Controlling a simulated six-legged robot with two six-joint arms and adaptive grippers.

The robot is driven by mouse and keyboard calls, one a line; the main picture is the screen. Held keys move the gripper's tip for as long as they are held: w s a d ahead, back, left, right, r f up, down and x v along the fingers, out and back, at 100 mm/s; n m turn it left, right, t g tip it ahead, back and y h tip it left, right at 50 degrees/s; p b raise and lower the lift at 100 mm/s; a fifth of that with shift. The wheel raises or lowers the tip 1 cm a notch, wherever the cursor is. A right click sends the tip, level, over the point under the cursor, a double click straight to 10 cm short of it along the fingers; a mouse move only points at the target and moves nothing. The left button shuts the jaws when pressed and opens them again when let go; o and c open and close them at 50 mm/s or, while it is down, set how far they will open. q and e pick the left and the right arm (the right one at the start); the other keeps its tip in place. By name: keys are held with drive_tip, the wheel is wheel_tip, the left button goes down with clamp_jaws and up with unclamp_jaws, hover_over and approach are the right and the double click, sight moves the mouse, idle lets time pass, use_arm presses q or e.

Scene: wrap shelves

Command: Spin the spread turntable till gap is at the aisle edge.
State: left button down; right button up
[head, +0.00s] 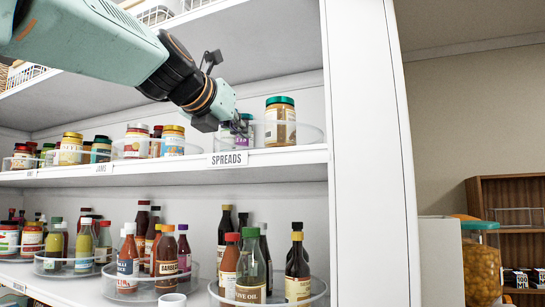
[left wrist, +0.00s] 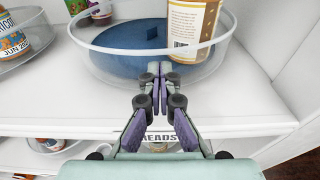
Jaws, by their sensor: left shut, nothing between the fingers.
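The spreads turntable (head: 312,135) is a clear-rimmed round tray above the SPREADS label (head: 229,159). In the left wrist view its rim (left wrist: 108,52) surrounds a blue base. A tall jar with a green lid (head: 280,121) stands on it, at the right in the left wrist view (left wrist: 190,28). Another jar (left wrist: 101,11) stands at its far left. Bare blue floor lies between them, with a small dark square mark. My left gripper (head: 243,137) is shut and empty, its fingertips (left wrist: 160,72) at the turntable's near rim; contact is unclear. My right gripper is out of view.
The jams turntable (head: 118,150) with several jars is to the left on the same shelf. A white upright panel (head: 370,150) closes the shelf on the right. Sauce bottles (head: 165,262) fill the shelf below. The white shelf front (left wrist: 225,110) is bare.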

sight(270, 133)
use_arm(q)
drive_tip(key=shift+d, duration=0.1)
drive_tip(key=shift+s+d, duration=0.2)
drive_tip(key=shift+d, duration=0.9)
drive_tip(key=shift+a, duration=0.1)
drive_tip(key=shift+s+d+b, duration=0.1)
drive_tip(key=shift+d+b, duration=0.25)
drive_tip(key=shift+d, duration=0.9)
